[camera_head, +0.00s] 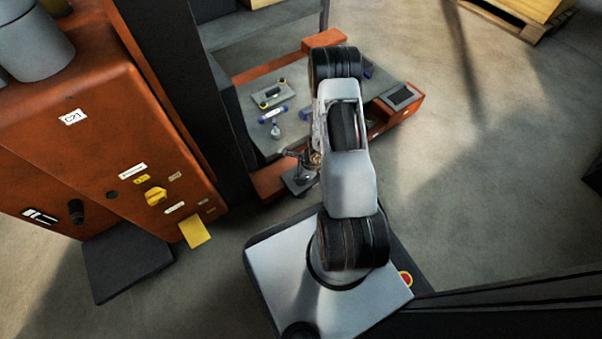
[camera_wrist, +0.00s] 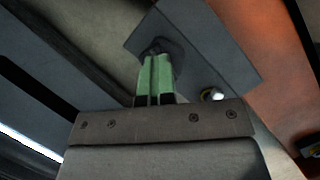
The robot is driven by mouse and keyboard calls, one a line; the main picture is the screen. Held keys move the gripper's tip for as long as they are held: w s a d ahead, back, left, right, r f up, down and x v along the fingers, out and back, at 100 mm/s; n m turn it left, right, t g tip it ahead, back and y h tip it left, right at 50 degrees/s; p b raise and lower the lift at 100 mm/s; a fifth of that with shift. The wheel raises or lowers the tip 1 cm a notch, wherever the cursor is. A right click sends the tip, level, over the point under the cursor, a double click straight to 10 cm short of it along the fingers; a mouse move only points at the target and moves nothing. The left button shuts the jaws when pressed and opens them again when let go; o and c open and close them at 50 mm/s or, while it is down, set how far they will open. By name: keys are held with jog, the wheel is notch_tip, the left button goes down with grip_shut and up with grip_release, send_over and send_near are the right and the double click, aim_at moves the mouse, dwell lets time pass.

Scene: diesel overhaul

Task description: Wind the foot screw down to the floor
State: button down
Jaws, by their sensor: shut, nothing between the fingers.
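My gripper (camera_wrist: 157,60) has its two green fingers pressed together with no gap between them. In the wrist view the fingertips lie over a dark round part (camera_wrist: 176,48) on a flat grey plate (camera_wrist: 215,50); I cannot tell whether they touch it. This may be the foot screw, but its thread and lower end are hidden. A shiny rounded bolt head (camera_wrist: 212,95) shows beside the fingers. In the head view a small grey plate (camera_head: 298,187) sticks out at the near edge of the orange frame, below my wrist. The fingers are not clear there.
The orange frame (camera_head: 270,181) carries a grey top (camera_head: 300,100) with several small tools and a dark box (camera_head: 400,96) at its right end. An orange cabinet (camera_head: 110,130) and a dark post stand to the left. Open floor (camera_head: 480,180) lies to the right.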

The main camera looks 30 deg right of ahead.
jog(key=shift+f+m+t+h, duration=0.15)
jog(key=shift+m+t+h, duration=0.3)
jog(key=shift+m, duration=1.25)
jog(key=m+t+h, duration=0.1)
jog(key=m, duration=0.3)
jog(key=shift+f+m, duration=0.1)
jog(key=shift+m, duration=0.2)
jog(key=c, duration=1.8)
grip_release()
jog(key=o, duration=0.9)
jog(key=shift+c, duration=0.2)
